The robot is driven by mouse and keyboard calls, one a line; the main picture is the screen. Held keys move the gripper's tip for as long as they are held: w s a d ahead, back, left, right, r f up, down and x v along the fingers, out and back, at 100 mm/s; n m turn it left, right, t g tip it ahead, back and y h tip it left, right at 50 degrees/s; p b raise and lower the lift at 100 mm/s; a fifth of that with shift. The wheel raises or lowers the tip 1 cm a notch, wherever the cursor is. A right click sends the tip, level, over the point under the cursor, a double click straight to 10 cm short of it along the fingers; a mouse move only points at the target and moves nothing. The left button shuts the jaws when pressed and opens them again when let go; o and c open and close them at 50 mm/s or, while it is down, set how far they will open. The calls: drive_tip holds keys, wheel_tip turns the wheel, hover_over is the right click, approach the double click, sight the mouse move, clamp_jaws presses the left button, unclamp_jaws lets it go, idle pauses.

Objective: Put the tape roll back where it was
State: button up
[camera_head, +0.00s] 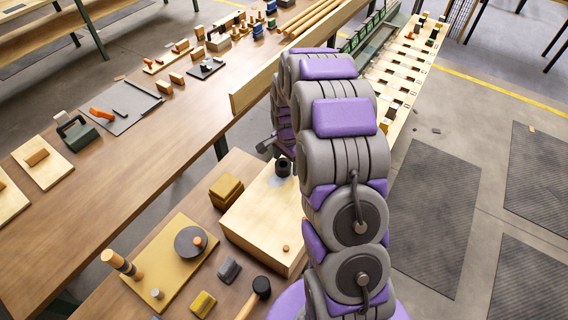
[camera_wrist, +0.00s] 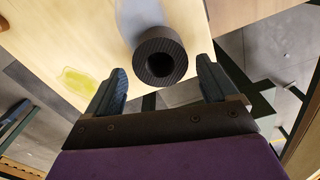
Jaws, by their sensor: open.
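A black ring, which looks like the tape roll (camera_head: 283,168), is on the top of a pale wooden box (camera_head: 262,215) near the box's far edge. In the wrist view the same tape roll (camera_wrist: 143,62) shows its round hole, over a grey patch on the pale surface. My gripper (camera_wrist: 160,80) is open, with one finger on each side of the roll in the picture. I see a gap to both fingers, and cannot tell the height between them and the roll. In the head view my gripper (camera_head: 272,146) is partly hidden behind my arm.
A yellow block (camera_head: 226,190) stands beside the box. A yellow board (camera_head: 165,268) with a grey disc, a grey block (camera_head: 229,270) and a mallet (camera_head: 260,288) are nearby. A long bench (camera_head: 150,150) with several tools runs behind. A yellow-green stain (camera_wrist: 75,80) marks the pale surface.

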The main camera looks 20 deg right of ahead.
wheel_tip(320, 180, up, 5)
drive_tip(key=d, duration=0.2)
wheel_tip(320, 180, up, 11)
drive_tip(key=n+p, duration=0.1)
drive_tip(key=n, duration=0.2)
hover_over(287, 162)
drive_tip(key=s+a, duration=0.3)
drive_tip(key=s, duration=0.3)
drive_tip(key=s+a+r+n, duration=0.2)
drive_tip(key=s+n, duration=0.1)
drive_tip(key=s, duration=0.7)
drive_tip(key=s+a+r+n+g, duration=0.1)
drive_tip(key=s+a+r+n, duration=0.1)
drive_tip(key=s, duration=0.8)
drive_tip(key=s+a+r+n, duration=0.2)
drive_tip(key=s+a+n, duration=0.2)
drive_tip(key=s, duration=0.6)
drive_tip(key=shift+s+r+n+g, duration=0.15)
drive_tip(key=shift+r+n+g, duration=0.25)
drive_tip(key=shift+n, duration=0.7)
drive_tip(key=shift+d+f+b, duration=0.2)
drive_tip(key=shift+f+b, duration=0.75)
drive_tip(key=shift+f, duration=0.15)
drive_tip(key=shift+a, duration=0.1)
